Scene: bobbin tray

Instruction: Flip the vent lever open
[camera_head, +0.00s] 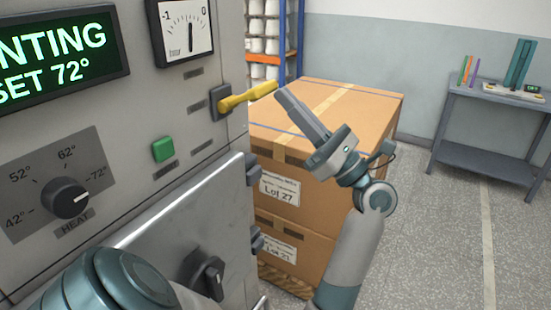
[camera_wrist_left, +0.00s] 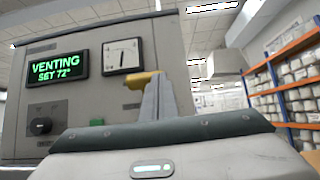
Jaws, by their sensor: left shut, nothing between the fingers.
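The yellow vent lever (camera_head: 248,97) sticks out to the right from a dark mount on the grey machine's panel, tilted slightly upward. In the left wrist view the lever (camera_wrist_left: 139,80) is partly hidden behind my fingers. My left gripper (camera_head: 281,92) is shut and empty. Its fingertips are close to the lever's free end, just right of it in the head view; I cannot tell whether they touch. The fingers also show upright in the left wrist view (camera_wrist_left: 158,85). My right gripper is not in view.
The machine's display (camera_head: 58,58) reads VENTING SET 72°. A gauge (camera_head: 185,28), green button (camera_head: 163,150), heat knob (camera_head: 70,197) and black door knob (camera_head: 208,278) are on its front. Stacked cardboard boxes (camera_head: 360,105) stand behind my gripper. A side table (camera_head: 490,98) is at the far right.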

